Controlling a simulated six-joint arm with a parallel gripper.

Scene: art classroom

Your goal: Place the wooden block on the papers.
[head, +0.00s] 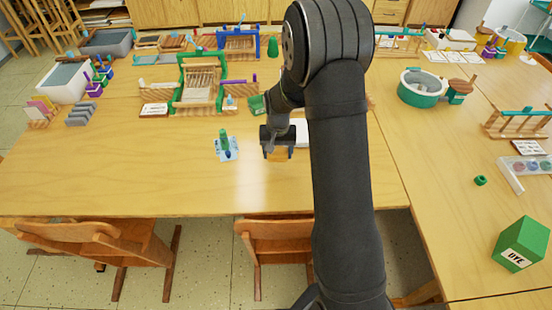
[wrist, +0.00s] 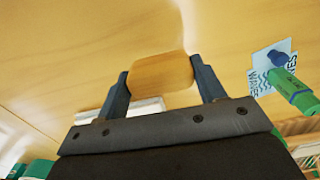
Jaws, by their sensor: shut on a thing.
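My gripper (head: 278,149) is over the middle of the table, near its front half. In the wrist view my gripper (wrist: 162,82) is shut on the wooden block (wrist: 162,73), a light brown piece with rounded edges, one finger at each side. The block (head: 279,155) shows only partly in the head view, below the gripper. A white flat thing that looks like the papers (head: 301,132) lies just right of and behind the gripper, partly hidden by my arm. It also shows behind the gripper in the wrist view (wrist: 146,107), mostly covered.
A blue-and-white card (head: 226,152) with a green tube (head: 224,138) on it is left of the gripper. A green box (head: 256,105) and a green loom (head: 200,86) stand behind. The front left of the table is clear.

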